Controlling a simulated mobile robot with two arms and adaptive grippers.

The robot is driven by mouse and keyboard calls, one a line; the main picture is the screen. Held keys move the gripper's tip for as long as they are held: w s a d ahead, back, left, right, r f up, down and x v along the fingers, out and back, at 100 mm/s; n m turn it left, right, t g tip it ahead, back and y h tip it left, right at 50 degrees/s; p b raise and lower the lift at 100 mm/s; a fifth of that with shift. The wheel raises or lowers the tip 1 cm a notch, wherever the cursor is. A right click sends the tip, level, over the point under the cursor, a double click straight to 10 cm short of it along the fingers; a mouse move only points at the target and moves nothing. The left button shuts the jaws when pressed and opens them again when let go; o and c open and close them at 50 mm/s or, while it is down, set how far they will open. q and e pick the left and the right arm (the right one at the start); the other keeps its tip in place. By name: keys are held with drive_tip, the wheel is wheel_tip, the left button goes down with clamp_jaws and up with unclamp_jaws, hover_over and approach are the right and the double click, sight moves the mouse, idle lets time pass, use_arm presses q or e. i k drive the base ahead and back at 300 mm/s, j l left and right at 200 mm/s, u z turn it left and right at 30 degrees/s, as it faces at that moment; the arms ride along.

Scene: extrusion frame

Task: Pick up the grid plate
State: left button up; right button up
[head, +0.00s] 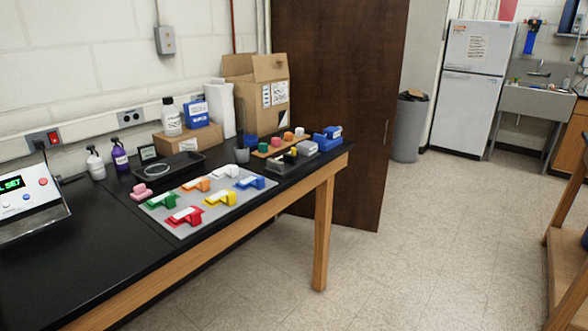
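A flat light grey plate (190,199) lies on the black bench top. It carries several coloured clip-like parts, among them a red one (183,216), a yellow one (219,199) and a blue one (249,182). It is the most plate-like thing in view; I cannot make out a grid pattern on it. Neither of my grippers is in view.
A black tray (187,168) lies behind the plate, with a pink part (141,192) to its left. A device with a green display (23,207) stands at left. Bottles, cardboard boxes and small coloured blocks line the back. Floor (400,250) right of the bench is clear.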

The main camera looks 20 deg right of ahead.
sight(232, 171)
drive_tip(key=z, duration=0.15)
drive_tip(key=u, duration=1.05)
drive_tip(key=l+u, duration=0.6)
drive_tip(key=l, duration=0.25)
drive_tip(key=l+u, duration=0.25)
drive_tip(key=l, duration=0.15)
drive_tip(key=k+l+u, duration=0.15)
drive_tip(key=l+u, duration=0.15)
drive_tip(key=k+l+u, duration=0.1)
drive_tip(key=l+u, duration=0.2)
drive_tip(key=l, duration=0.2)
drive_tip(key=k+l+u, duration=0.3)
drive_tip(key=i+l, duration=0.05)
drive_tip(key=i, duration=0.05)
